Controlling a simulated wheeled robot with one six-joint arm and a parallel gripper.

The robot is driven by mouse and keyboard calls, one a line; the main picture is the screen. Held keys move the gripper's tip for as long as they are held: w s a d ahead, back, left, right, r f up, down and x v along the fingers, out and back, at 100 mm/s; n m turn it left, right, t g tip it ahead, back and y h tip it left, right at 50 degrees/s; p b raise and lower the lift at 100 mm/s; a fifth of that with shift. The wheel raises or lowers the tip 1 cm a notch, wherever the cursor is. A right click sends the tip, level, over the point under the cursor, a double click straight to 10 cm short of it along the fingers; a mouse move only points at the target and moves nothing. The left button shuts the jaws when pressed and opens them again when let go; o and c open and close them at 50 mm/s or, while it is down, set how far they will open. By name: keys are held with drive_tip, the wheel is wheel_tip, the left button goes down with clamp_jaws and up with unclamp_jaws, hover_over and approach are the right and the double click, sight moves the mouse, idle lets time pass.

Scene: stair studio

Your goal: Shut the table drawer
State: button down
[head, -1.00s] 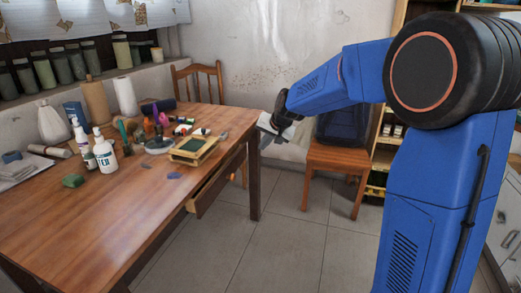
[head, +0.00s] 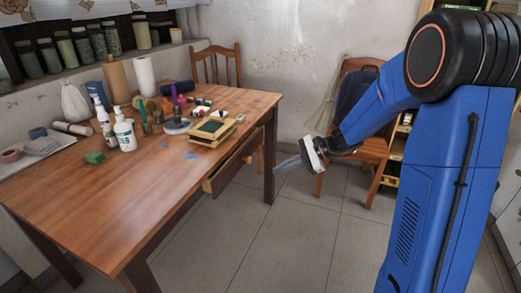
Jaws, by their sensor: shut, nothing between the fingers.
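The wooden table (head: 125,205) stands at the left with a reddish-brown top. Its drawer (head: 232,165) sticks out a little from under the right long edge, so it is partly open. My gripper (head: 280,166) is shut and empty. In the picture it hangs to the right of the drawer, near the table's far right leg, with its fingers pointing left. I see a gap between the fingers and the drawer front, but cannot tell the exact distance.
Bottles (head: 124,130), a small wooden frame box (head: 211,130) and other craft items crowd the back of the tabletop. A chair with a dark backpack (head: 355,100) stands behind my arm. The tiled floor (head: 245,235) right of the table is clear.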

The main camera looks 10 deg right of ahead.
drive_tip(key=m+y, duration=0.2)
drive_tip(key=m+t+y, duration=0.3)
drive_tip(key=m+t, duration=0.3)
drive_tip(key=m, duration=0.1)
approach(252, 147)
drive_tip(key=x, duration=0.6)
drive_tip(key=shift+s+a+r, duration=0.1)
drive_tip(key=shift+a, duration=0.2)
drive_tip(key=x, duration=0.4)
drive_tip(key=shift+a, duration=0.1)
drive_tip(key=shift+r, duration=0.1)
